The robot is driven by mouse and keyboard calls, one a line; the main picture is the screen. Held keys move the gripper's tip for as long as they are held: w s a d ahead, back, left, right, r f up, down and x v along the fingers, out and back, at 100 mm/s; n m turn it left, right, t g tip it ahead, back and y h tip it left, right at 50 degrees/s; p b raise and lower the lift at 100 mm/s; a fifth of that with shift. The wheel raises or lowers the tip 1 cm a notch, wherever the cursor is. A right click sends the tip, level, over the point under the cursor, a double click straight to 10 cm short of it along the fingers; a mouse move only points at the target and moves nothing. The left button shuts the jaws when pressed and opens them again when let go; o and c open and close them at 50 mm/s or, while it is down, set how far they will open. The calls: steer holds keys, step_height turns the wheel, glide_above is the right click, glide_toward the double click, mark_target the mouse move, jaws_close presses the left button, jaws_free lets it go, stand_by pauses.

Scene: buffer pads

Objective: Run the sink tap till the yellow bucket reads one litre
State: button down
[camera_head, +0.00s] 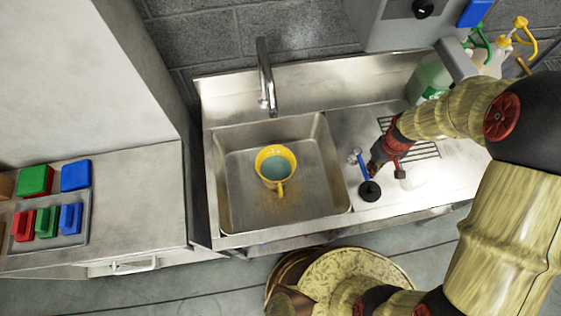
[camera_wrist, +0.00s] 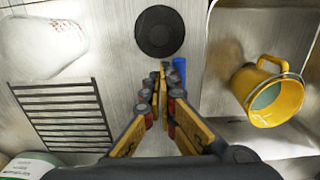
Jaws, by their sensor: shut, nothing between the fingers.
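The yellow bucket (camera_head: 262,154) stands in the sink basin (camera_head: 232,205), below and slightly forward of the metal tap spout (camera_head: 263,72). It holds blue-green liquid (camera_head: 277,168); I cannot read its level against any mark. No stream shows under the spout. In the wrist view the bucket (camera_wrist: 285,100) is at the right. My gripper (camera_wrist: 163,72) is shut and empty over the drainboard, right of the basin. A blue bar (camera_head: 364,170) and a black disc (camera_head: 370,191) are close by its fingertips; I cannot tell whether they touch.
A drain rack (camera_head: 425,150) lies on the drainboard (camera_head: 345,128). A white rounded object (camera_wrist: 40,45) sits near it. Bottles with green and yellow tops (camera_head: 520,35) stand at the back right. A counter at the left holds a tray of coloured blocks (camera_head: 72,242).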

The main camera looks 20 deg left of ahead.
step_height(320, 180, up, 7)
steer(key=p, duration=0.4)
steer(key=shift+f, duration=0.15)
